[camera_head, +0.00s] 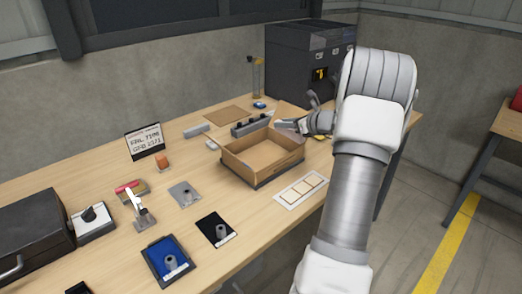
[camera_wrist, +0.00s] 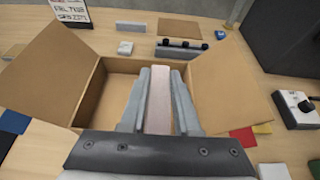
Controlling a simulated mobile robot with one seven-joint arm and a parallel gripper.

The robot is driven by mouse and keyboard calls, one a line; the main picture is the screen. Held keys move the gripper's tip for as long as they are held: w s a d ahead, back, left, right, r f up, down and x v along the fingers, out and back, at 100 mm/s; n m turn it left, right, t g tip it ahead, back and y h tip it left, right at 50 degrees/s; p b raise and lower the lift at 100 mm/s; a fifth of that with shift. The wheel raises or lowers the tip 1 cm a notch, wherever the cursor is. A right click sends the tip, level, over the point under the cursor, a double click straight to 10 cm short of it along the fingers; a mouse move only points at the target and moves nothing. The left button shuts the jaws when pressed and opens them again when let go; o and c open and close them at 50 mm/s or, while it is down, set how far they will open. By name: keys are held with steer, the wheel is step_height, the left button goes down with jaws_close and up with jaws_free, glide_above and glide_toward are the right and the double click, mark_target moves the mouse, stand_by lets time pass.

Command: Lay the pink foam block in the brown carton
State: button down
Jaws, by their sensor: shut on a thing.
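The pink foam block (camera_wrist: 159,100) stands between the two grey fingers of my gripper (camera_wrist: 160,72) in the wrist view. My gripper is shut on it. The brown carton (camera_head: 268,176) sits open on the wooden table in the head view. Its flap (camera_wrist: 45,72) and inner floor (camera_wrist: 112,92) show in the wrist view, behind and beside the fingers. In the head view my gripper (camera_head: 288,125) is at the carton's back right edge, and the block cannot be made out there. From the wrist, the block appears over the carton's opening; its height above the floor is unclear.
A dark box with knobs (camera_head: 250,126) stands behind the carton. A white card with tan squares (camera_head: 301,190) lies in front of it. A large dark machine (camera_head: 308,60) stands at the back. A sign (camera_head: 145,141) and several small parts are to the left.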

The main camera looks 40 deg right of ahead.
steer(key=shift+w+a+f+b, duration=0.4)
steer(key=shift+w+a+f, duration=0.3)
steer(key=shift+w+f, duration=0.8)
steer(key=shift+w+a+f+b, duration=0.4)
steer(key=shift+w+a+f, duration=0.3)
steer(key=shift+w+f, duration=0.85)
steer(key=shift+w+a+f+b, duration=0.4)
steer(key=shift+w+a+f, duration=0.3)
steer(key=shift+w+f, duration=0.8)
steer(key=shift+s+f, duration=0.3)
steer(key=shift+f+b, duration=0.6)
steer(key=shift+f, duration=0.05)
steer(key=c, duration=0.6)
jaws_free()
steer(key=shift+c, duration=0.2)
steer(key=shift+r, duration=0.15)
